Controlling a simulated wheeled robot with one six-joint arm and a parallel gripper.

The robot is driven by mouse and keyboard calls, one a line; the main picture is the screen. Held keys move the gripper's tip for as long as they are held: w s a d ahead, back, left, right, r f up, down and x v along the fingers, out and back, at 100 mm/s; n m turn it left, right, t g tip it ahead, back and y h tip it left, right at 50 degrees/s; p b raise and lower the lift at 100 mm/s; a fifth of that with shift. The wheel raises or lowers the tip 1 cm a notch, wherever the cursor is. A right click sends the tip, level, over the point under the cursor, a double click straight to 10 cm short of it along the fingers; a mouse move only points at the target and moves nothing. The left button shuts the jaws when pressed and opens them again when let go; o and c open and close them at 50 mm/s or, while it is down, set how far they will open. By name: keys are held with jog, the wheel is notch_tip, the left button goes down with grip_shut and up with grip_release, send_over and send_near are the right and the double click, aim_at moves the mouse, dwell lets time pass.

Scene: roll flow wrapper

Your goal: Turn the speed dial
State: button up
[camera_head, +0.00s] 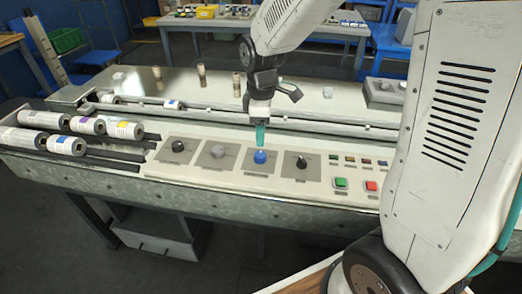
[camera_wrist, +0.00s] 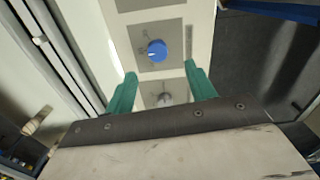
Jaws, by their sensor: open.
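Several dials stand in a row on the pale control panel (camera_head: 150,170): a black dial (camera_head: 178,146) at left, a grey dial (camera_head: 218,151), a blue dial (camera_head: 260,156) and another black dial (camera_head: 302,162). Their labels are too small to read, so I cannot tell which is the speed dial. My gripper (camera_head: 260,143) points down just above the blue dial, its teal fingers apart and empty. In the wrist view the blue dial (camera_wrist: 156,50) lies just beyond the fingertips (camera_wrist: 160,73), and the grey dial (camera_wrist: 165,99) shows between the fingers.
Right of the dials are a green button (camera_head: 341,183), a red button (camera_head: 371,186) and a row of small buttons (camera_head: 358,160). Printed rolls (camera_head: 67,145) lie at the panel's left. A rail (camera_head: 220,112) runs behind the panel.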

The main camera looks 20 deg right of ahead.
aim_at(260, 154)
jog(key=shift+w+f, duration=0.3)
jog(key=shift+f, duration=0.45)
notch_tip(260, 154, down, 7)
jog(key=shift+f, duration=0.1)
